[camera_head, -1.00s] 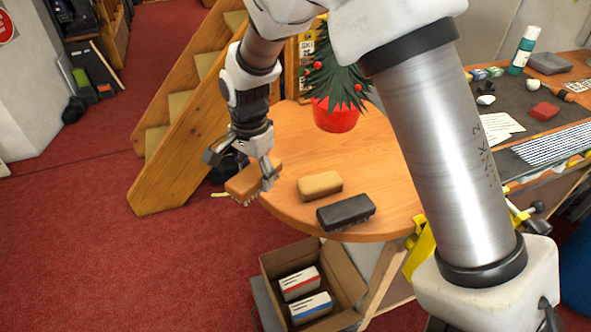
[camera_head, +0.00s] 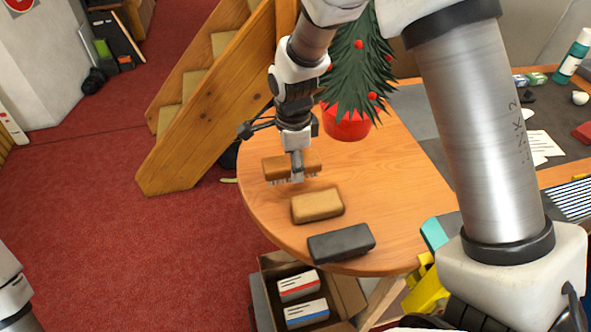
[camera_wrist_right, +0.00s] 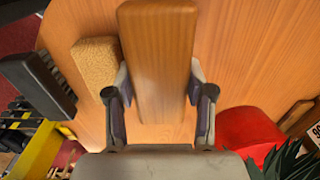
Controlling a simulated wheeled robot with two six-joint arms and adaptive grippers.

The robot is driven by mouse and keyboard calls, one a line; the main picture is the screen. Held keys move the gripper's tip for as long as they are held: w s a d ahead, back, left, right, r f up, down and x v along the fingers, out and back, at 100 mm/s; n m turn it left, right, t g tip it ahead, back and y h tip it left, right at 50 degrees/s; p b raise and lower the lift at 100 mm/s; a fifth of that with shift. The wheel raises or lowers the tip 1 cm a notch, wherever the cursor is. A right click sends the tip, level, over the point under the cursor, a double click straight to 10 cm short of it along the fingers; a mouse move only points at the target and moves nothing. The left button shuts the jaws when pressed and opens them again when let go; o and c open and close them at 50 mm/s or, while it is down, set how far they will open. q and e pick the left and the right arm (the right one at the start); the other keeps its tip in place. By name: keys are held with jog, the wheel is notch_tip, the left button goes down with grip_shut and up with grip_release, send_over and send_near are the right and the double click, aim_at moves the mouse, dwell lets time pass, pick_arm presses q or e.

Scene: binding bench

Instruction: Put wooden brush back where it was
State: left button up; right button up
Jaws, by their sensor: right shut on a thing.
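My right gripper (camera_head: 297,176) is shut on the wooden brush (camera_head: 290,168), an orange-brown block with bristles facing down. The brush is over the left part of the round wooden table (camera_head: 400,180); I cannot tell whether its bristles touch the top. In the right wrist view the wooden brush (camera_wrist_right: 158,60) sits between both fingers (camera_wrist_right: 158,98). My left gripper is out of view.
A red pot (camera_head: 346,124) with a small decorated tree stands behind the held brush. A cardboard box (camera_head: 345,292) with two small boxes is below the table's front edge. Wooden stairs (camera_head: 205,105) rise to the left. A dark-topped bench with tools is at right.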

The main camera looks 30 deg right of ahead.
jog(key=f, duration=0.2)
jog(key=d+f, duration=0.1)
jog(key=f, duration=0.1)
jog(key=shift+w+d+f, duration=0.1)
jog(key=shift+w, duration=0.2)
jog(key=shift+s+a, duration=0.2)
jog(key=shift+a, duration=0.15)
jog(key=o, duration=1.1)
jog(key=shift+d, duration=0.1)
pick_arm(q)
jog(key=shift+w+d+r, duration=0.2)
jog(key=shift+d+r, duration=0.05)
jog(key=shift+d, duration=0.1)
pick_arm(e)
jog(key=shift+w+d+f, duration=0.1)
jog(key=shift+r, duration=0.2)
notch_tip(320, 180, up, 12)
jog(key=shift+f+b, duration=0.25)
jog(key=shift+b, duration=0.5)
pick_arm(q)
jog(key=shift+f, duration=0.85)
pick_arm(e)
jog(key=shift+r, duration=0.3)
